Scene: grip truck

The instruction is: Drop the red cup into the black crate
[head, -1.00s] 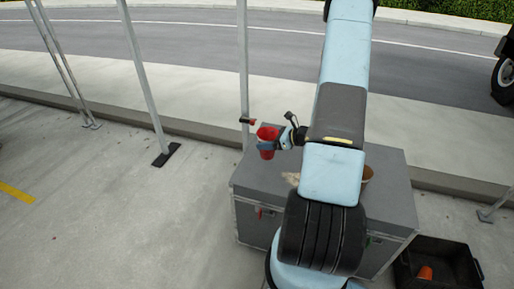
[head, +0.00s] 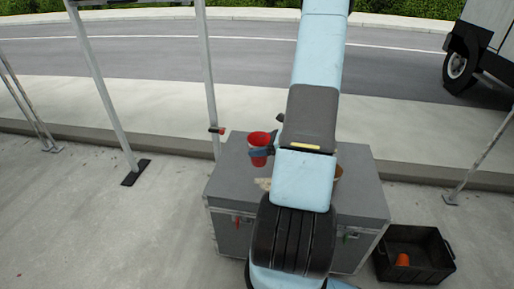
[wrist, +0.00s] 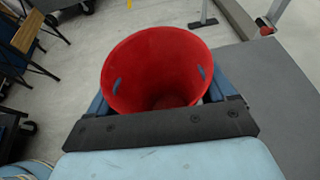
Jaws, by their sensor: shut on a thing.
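The red cup (head: 260,143) is upright, mouth up, over the left part of the grey case in the head view. My gripper (head: 262,152) is shut on it. In the wrist view the red cup (wrist: 160,70) fills the middle, with the blue fingers of my gripper (wrist: 158,98) on both sides of it. The cup looks empty inside. The black crate (head: 437,268) stands on the ground at the lower right, right of the case, with a small orange cup (head: 402,260) lying in it.
The grey case (head: 225,185) stands under my arm. A brown bowl or cup (head: 338,172) on it is partly hidden by my arm. Metal stand poles (head: 208,90) rise left of the case, and another pole (head: 480,160) stands at the right. Ground between case and crate is narrow.

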